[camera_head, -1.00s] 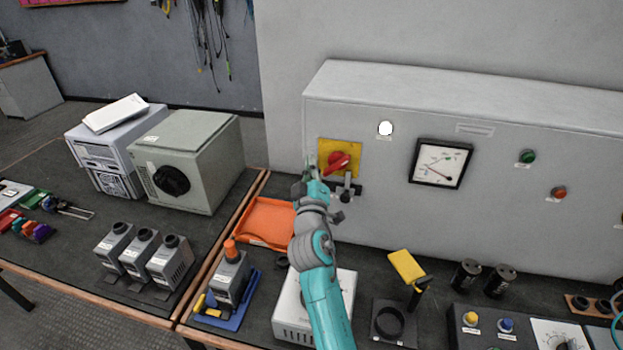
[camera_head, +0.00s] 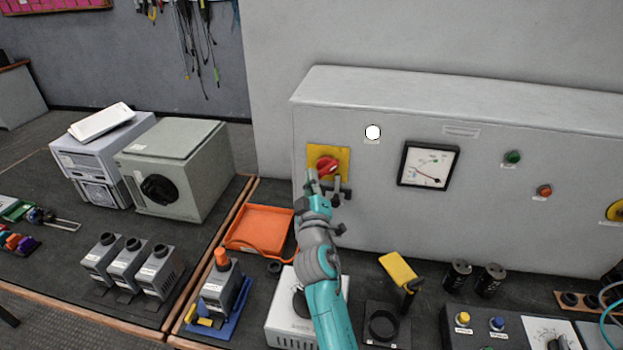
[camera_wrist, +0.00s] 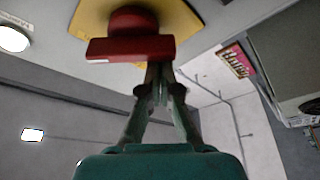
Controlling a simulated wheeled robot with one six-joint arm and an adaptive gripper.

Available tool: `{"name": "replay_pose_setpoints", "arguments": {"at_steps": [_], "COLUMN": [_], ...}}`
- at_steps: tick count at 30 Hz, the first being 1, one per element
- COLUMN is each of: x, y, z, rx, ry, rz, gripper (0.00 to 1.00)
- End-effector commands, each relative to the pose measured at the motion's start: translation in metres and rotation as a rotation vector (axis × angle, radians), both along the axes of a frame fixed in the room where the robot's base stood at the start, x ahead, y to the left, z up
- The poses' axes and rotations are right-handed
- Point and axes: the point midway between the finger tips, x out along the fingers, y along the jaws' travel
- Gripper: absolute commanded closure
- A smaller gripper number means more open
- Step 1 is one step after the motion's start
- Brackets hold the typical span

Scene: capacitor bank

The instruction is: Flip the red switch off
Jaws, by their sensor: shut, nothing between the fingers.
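The red switch (camera_head: 327,166) is a rotary knob on a yellow plate (camera_head: 343,158) at the left of the grey panel's front. In the wrist view the red switch (camera_wrist: 130,48) fills the top middle, with its bar handle lying crosswise over the yellow plate (camera_wrist: 88,18). My gripper (camera_head: 313,180) is just below and left of the knob in the head view. In the wrist view my gripper (camera_wrist: 157,70) is shut and empty, its fingertips close to the handle's lower edge. I cannot tell whether they touch it.
The grey panel (camera_head: 480,210) also carries a white lamp (camera_head: 373,132), a meter (camera_head: 428,166), a green button (camera_head: 513,157) and a red button (camera_head: 544,190). An orange tray (camera_head: 258,226) and a white box (camera_head: 280,320) lie below on the bench.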

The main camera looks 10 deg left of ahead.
Motion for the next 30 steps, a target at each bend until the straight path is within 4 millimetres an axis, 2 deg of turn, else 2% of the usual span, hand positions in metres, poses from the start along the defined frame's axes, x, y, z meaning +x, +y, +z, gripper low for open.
{"name": "replay_pose_setpoints", "arguments": {"at_steps": [20, 30], "x": [0.0004, 0.0003], "y": [0.0003, 0.0017], "z": [-0.0040, -0.0085], "rx": [-0.108, -0.289], "ry": [0.007, 0.013], "rz": [-0.001, -0.002], "gripper": [1.00, 1.00]}}
